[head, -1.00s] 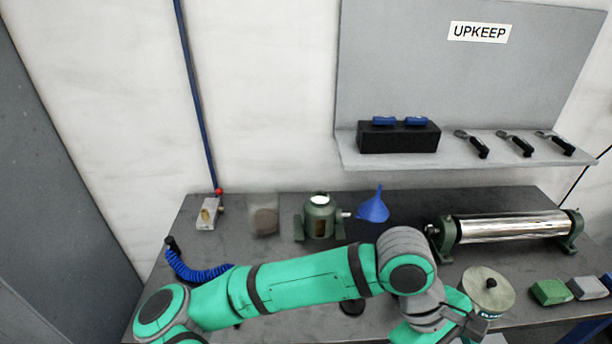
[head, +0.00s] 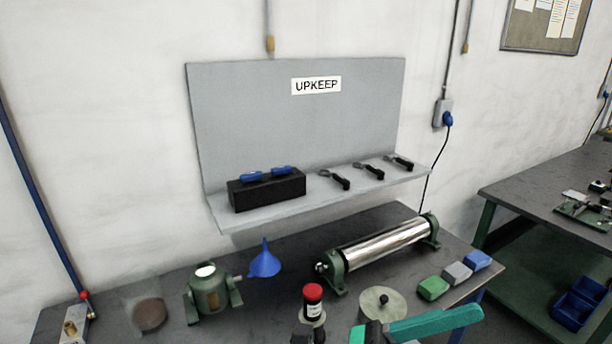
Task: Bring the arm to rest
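A teal link of my arm (head: 435,325) crosses the bottom edge, right of centre, in the head view. It passes in front of the bench close to a round pale disc-like part with a dark knob (head: 382,303). I cannot make out my gripper or its fingers; the rest of the arm is cut off by the lower edge.
A red-capped bottle (head: 313,303) stands left of the arm. A shelf (head: 300,206) carries a black box (head: 266,190) and several black-handled tools.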

